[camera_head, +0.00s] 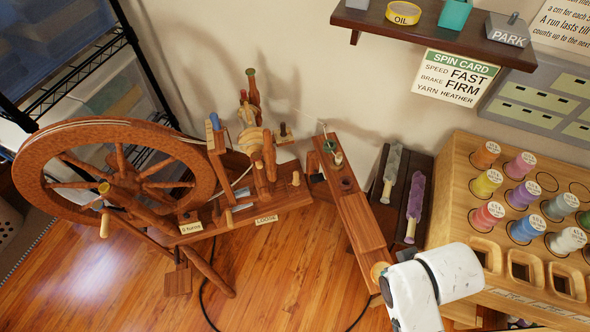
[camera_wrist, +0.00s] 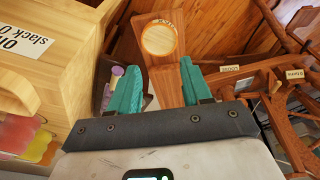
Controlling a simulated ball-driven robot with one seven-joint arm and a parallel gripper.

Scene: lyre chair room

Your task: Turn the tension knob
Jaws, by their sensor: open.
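A round pale wooden knob (camera_wrist: 159,39) shows on the end of a dark wooden board in the wrist view, with a small unreadable label at its upper edge. It also shows in the head view (camera_head: 379,272), just left of my white wrist. My gripper (camera_wrist: 160,64) has teal fingers spread apart with nothing between them. The knob lies beyond the fingertips, roughly centred between them, and appears apart from them. In the head view the fingers are hidden. The spinning wheel (camera_head: 112,184) stands at the left, with a "LOOSE" tag (camera_head: 266,220) on its base.
A wooden spool crate (camera_head: 455,190) stands to the right of the board; its wall fills the left of the wrist view. Grey (camera_head: 392,165) and purple (camera_head: 415,198) fibre rolls lie between. A shelf (camera_head: 430,28) is on the wall. A dark cable crosses the open floor.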

